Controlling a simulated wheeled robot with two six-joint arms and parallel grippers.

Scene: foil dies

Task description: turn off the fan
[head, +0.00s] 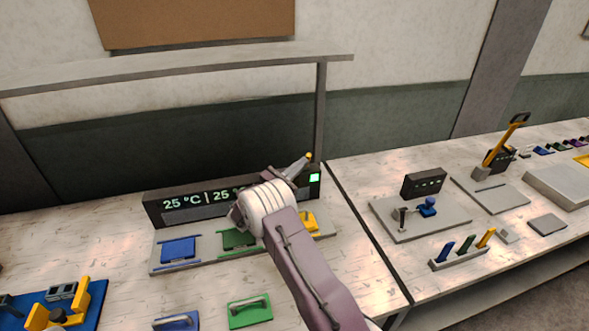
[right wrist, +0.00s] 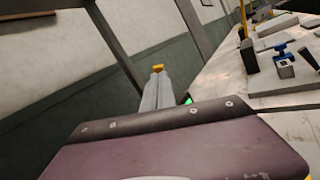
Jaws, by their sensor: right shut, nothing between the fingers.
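I cannot make out a fan in either view. A long dark display box (head: 165,208) stands on the left bench and reads "25 °C", with a second reading partly hidden by my right arm. A lit green square (head: 314,178) is at its right end; a bit of green (right wrist: 188,100) also shows in the right wrist view. My right gripper (head: 303,162) is shut and empty, just above and left of the green square in the head view. Its yellow tip (right wrist: 158,69) shows in the right wrist view. I cannot tell whether it touches the box. My left gripper is out of view.
A grey tray (head: 160,264) with blue, green and yellow parts lies before the box. Blue and green pieces (head: 250,310) lie nearer. An overhead shelf (head: 200,68) has a post behind the box. The right bench holds a lever stand (head: 505,145) and a blue-knobbed device (head: 427,206).

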